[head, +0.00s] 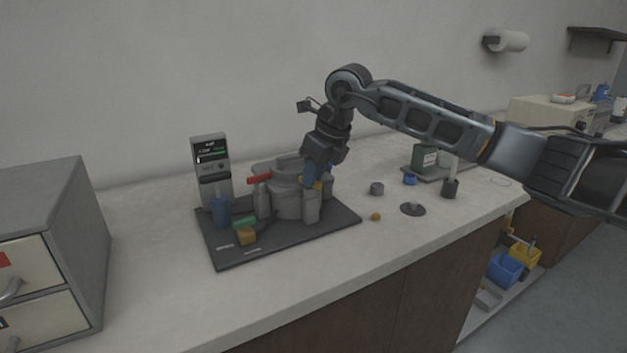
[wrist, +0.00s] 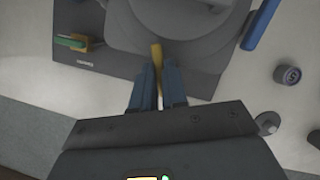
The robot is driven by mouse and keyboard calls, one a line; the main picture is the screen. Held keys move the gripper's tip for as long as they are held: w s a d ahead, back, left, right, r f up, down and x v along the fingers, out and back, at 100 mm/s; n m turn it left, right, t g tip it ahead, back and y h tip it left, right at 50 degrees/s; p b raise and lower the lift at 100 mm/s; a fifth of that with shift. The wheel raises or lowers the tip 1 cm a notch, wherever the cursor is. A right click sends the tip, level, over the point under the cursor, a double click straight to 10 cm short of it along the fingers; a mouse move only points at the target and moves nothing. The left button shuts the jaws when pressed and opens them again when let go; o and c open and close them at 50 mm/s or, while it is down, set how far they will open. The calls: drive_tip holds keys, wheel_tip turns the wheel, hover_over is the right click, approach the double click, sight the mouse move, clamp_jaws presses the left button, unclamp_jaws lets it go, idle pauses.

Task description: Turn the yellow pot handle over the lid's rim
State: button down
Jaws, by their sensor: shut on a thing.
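In the wrist view the round lid (wrist: 185,25) fills the top. The yellow pot handle (wrist: 156,52) is a short bar pointing at the lid's edge. My gripper (wrist: 158,72) is shut on it, one blue finger on each side. In the head view my gripper (head: 314,180) comes down at the pot's right side, and little of the yellow handle (head: 318,185) shows. Whether the handle lies over the rim cannot be told.
A red handle (head: 259,178) is at the pot's left. A blue bar (wrist: 261,24) lies right of the lid. Small knobs (head: 376,188) and a disc (head: 413,209) lie right.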

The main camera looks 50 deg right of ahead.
drive_tip(key=shift+a+m+h+b, duration=0.1)
drive_tip(key=shift+m+h+b, duration=0.5)
drive_tip(key=shift+m, duration=0.55)
drive_tip(key=shift+a+m+h+b, duration=0.1)
drive_tip(key=shift+m+h+b, duration=0.2)
drive_tip(key=shift+m+b, duration=0.65)
drive_tip(key=shift+m, duration=0.3)
drive_tip(key=c, duration=1.2)
unclamp_jaws()
drive_tip(key=shift+o, duration=0.2)
drive_tip(key=shift+r, duration=0.15)
drive_tip(key=v, duration=0.7)
drive_tip(key=shift+r, duration=0.3)
drive_tip(key=shift+s, duration=0.1)
